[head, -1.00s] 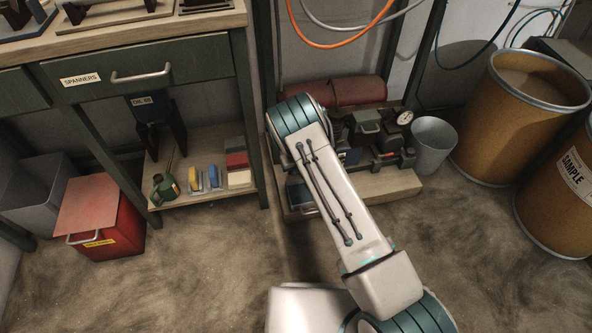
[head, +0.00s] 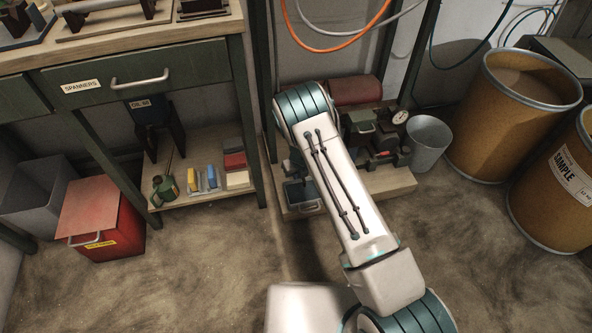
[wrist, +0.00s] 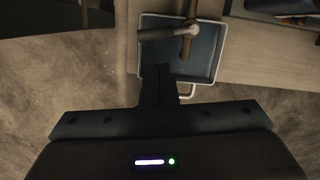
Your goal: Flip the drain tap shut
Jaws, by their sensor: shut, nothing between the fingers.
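In the wrist view, the drain tap shows as a brownish brass pipe (wrist: 187,46) with a grey lever (wrist: 165,33). The lever lies across the picture, pointing left from a rounded pivot at the pipe. A blue-grey drip tray (wrist: 208,66) with a pale rim and a front handle lies beneath the tap. My gripper (wrist: 164,70) is shut and empty. Its fingertips appear over the tray's near part, just below the lever in the picture; I cannot tell whether they touch anything. In the head view the tray (head: 302,197) shows left of my arm, which hides the tap.
The tray rests on a wooden plinth (head: 390,183) with machinery and a red tank (head: 355,90). A grey bucket (head: 428,140) and brown drums (head: 520,110) stand right. A workbench (head: 150,70) and red bin (head: 100,215) stand left. The floor in front is clear.

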